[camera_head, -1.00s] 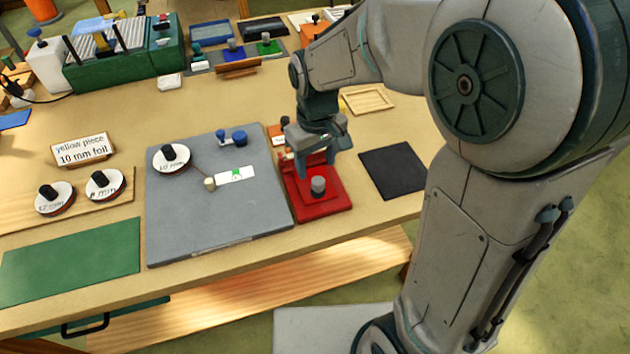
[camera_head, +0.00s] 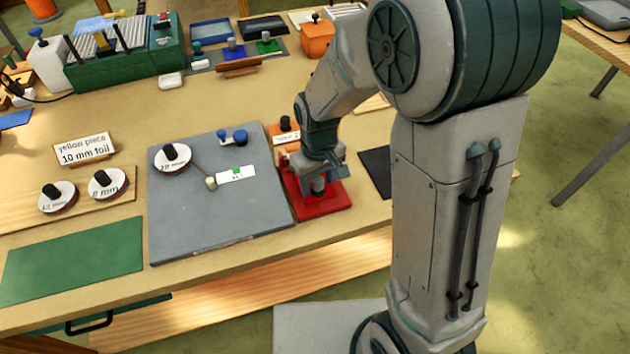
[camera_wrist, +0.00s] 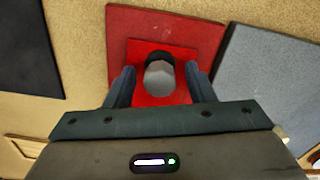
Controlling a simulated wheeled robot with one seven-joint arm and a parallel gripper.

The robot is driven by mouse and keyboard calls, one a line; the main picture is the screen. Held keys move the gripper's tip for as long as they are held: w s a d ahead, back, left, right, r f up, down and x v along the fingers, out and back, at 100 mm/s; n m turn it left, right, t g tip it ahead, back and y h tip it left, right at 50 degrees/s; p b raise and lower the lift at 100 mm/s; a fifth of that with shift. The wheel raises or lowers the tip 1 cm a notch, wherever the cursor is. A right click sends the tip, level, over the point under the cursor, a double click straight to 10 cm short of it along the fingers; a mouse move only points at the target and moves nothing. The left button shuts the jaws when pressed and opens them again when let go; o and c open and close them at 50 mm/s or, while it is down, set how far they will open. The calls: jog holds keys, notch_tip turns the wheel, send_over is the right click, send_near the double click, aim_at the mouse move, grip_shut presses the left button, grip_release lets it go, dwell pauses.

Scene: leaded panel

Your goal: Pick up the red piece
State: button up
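The red piece (camera_wrist: 137,52) shows in the wrist view as a small red square with a grey round knob (camera_wrist: 159,80) on top. It lies on a larger red pad (camera_wrist: 120,25), which the head view also shows (camera_head: 328,208) right of the grey board. My gripper (camera_wrist: 160,70) is open, with one finger on each side of the knob. A gap shows between the knob and each finger. In the head view my gripper (camera_head: 321,178) is low over the red pad and hides most of the knob.
The grey board (camera_head: 235,220) carries a white foil disc (camera_head: 172,160), a blue clamp and a small white strip. An orange block (camera_head: 283,155) with a card stands behind the red pad. A dark mat (camera_head: 377,168) lies to its right, partly hidden by my arm.

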aim_at(322, 178)
jog(key=c, duration=0.7)
jog(key=shift+c, duration=0.2)
jog(key=shift+r, duration=0.1)
jog(key=shift+r, duration=0.4)
jog(key=shift+w+d+r+b, duration=0.1)
jog(key=shift+d+r+b, duration=0.2)
jog(key=shift+r, duration=0.3)
jog(key=shift+w+d+r+b, duration=0.1)
jog(key=shift+d+r+b, duration=0.15)
jog(key=shift+r, duration=0.35)
jog(key=w+d+b, duration=0.1)
jog(key=d, duration=0.4)
jog(key=w+d+b, duration=0.1)
jog(key=w+d, duration=0.1)
jog(key=d, duration=0.3)
jog(key=w+d+b, duration=0.1)
jog(key=d, duration=0.5)
jog(key=shift+w+d, duration=0.1)
jog(key=shift+w, duration=0.2)
